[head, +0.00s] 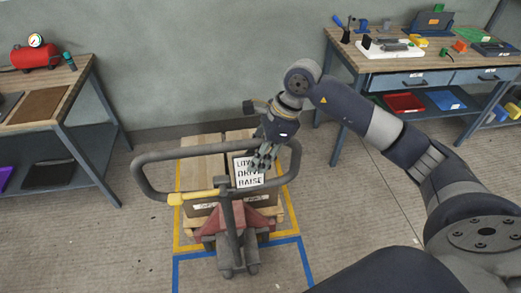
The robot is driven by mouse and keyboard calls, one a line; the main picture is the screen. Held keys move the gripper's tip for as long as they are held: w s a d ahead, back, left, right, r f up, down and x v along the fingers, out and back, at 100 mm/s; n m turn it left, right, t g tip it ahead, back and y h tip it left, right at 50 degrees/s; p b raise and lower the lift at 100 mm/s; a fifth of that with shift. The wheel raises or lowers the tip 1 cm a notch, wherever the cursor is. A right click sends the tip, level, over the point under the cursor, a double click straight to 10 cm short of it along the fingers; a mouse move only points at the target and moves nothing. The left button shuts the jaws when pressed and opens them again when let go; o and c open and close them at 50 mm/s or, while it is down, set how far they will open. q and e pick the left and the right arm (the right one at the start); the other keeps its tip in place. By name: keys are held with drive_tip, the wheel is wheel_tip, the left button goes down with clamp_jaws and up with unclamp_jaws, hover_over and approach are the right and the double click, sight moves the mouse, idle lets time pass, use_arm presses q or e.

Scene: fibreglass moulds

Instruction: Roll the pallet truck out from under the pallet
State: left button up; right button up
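The pallet truck (229,221) stands in the middle with its red body low and its grey loop handle (160,154) raised toward me. A yellow lever (193,198) sits on the handle's left side. A white sign (249,171) reading "LOW, DRIVE, RAISE" shows inside the loop. The wooden pallet (196,172) lies behind the truck, with a box on it, partly hidden by the handle. My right gripper (263,165) hangs over the loop's right part, close to the sign. Its fingers look spread apart, and I see nothing between them. Whether it touches the handle is unclear. My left gripper is out of view.
Yellow floor tape (178,230) surrounds the pallet, and blue tape (240,245) marks an area nearer me. A workbench (60,92) with a red compressor (36,55) stands left. Another workbench (385,62) with tools stands right. The floor between them is mostly clear.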

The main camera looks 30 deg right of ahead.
clamp_jaws()
drive_tip(key=shift+w, duration=0.1)
drive_tip(key=shift+r, duration=0.1)
